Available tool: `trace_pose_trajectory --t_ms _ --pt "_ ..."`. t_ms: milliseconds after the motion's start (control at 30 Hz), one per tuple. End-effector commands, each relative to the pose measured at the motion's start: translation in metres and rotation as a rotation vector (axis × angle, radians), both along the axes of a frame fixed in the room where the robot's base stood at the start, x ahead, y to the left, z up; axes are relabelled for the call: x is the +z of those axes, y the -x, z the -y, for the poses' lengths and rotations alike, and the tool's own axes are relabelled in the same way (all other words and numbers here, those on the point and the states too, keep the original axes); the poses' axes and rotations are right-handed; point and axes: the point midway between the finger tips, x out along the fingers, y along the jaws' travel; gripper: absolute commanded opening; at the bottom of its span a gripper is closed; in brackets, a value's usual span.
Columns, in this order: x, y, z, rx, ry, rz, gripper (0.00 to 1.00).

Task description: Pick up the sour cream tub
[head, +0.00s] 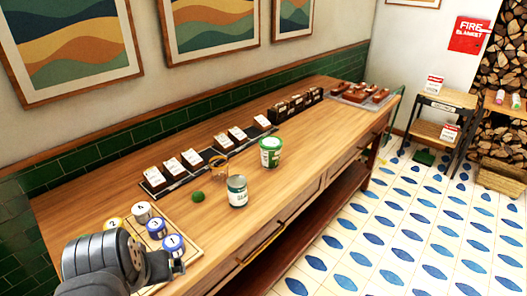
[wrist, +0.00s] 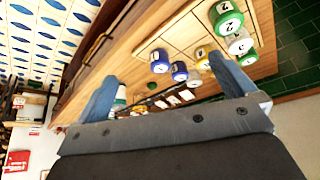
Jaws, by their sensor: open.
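A green and white tub with a green rim (head: 271,153), which looks like the sour cream tub, stands upright on the wooden counter in the head view. Its label is too small to read. A tin with a grey-green label (head: 237,192) stands in front of it, to the left. My gripper (wrist: 162,70) is open and empty, its two blue fingers wide apart in the wrist view. In the head view my arm is at the lower left, well apart from the tub. In the wrist view, a white and green thing (wrist: 120,96) shows partly behind the left finger; I cannot tell which.
Numbered canisters (head: 142,213) stand on a board beside my arm. Dark boxes with white cards (head: 191,160) line the back. The counter (head: 320,148) right of the tub is clear.

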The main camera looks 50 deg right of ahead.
Motion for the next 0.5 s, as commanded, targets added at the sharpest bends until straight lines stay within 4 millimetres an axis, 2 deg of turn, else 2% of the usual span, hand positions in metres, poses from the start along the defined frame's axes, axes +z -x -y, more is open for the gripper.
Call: trace_pose_trajectory --t_ms 33,200,367,500 --pt "0.013 -0.013 0.014 -0.036 0.000 -0.004 1.00" --pt "0.051 -0.055 0.061 -0.153 0.003 -0.005 1.00" --pt "0.077 -0.093 0.112 -0.266 0.006 -0.006 1.00" --pt "0.094 -0.125 0.161 -0.364 0.012 -0.003 1.00"
